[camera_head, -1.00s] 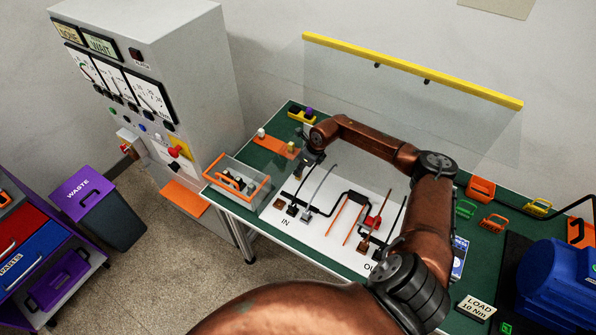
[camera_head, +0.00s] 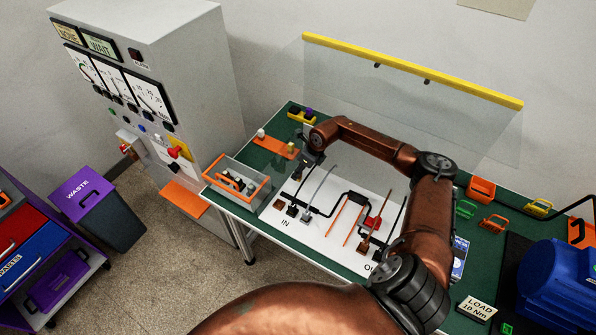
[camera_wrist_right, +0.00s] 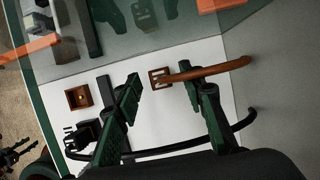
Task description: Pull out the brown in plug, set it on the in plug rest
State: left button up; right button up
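In the right wrist view a brown plug-like piece (camera_wrist_right: 160,78), slotted, with a thick brown cable (camera_wrist_right: 215,70) running off to the right, lies between my right gripper's fingers. The right gripper (camera_wrist_right: 162,78) is open, with visible space on both sides of the piece. I cannot tell whether the piece touches the board or a rest. A square brown socket (camera_wrist_right: 78,96) with a brass centre shows to the left, with nothing in it. In the head view my right gripper (camera_head: 312,159) is above the back of the white IN board (camera_head: 333,247). My left gripper is not in view.
Black connectors (camera_head: 305,215) and a black cable (camera_head: 335,203) crowd the IN side. An orange-handled bin (camera_head: 242,181) stands left of the board, and an orange tray (camera_head: 272,143) lies behind it. A clear screen with a yellow top bar (camera_head: 410,70) stands along the back.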

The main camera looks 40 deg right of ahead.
jog(key=v, duration=1.2)
